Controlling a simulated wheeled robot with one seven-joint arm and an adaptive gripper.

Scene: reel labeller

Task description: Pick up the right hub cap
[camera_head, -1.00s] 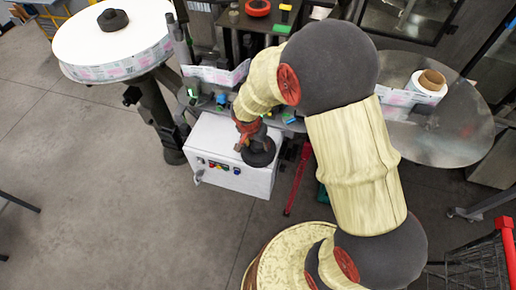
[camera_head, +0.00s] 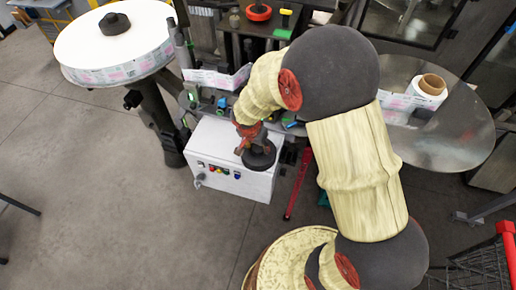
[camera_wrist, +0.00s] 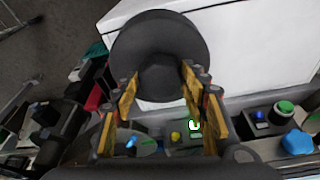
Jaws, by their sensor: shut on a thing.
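The right hub cap (camera_wrist: 160,45) is a dark grey round disc with a raised centre boss. My gripper (camera_wrist: 160,80) is shut on that boss in the wrist view, with a finger on each side. In the head view the cap (camera_head: 261,158) hangs under my gripper (camera_head: 252,138), in front of the white control box (camera_head: 222,165). The right reel plate (camera_head: 455,125) carries a small white label roll (camera_head: 428,90) with a brown core, and no cap is on it. Another dark cap (camera_head: 115,22) sits on the large left reel (camera_head: 80,45).
The labeller's bench with knobs and blocks (camera_wrist: 298,142) lies close below the held cap in the wrist view. A red bar (camera_head: 298,185) stands right of the white box. A red-handled cart (camera_head: 507,245) is at lower right.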

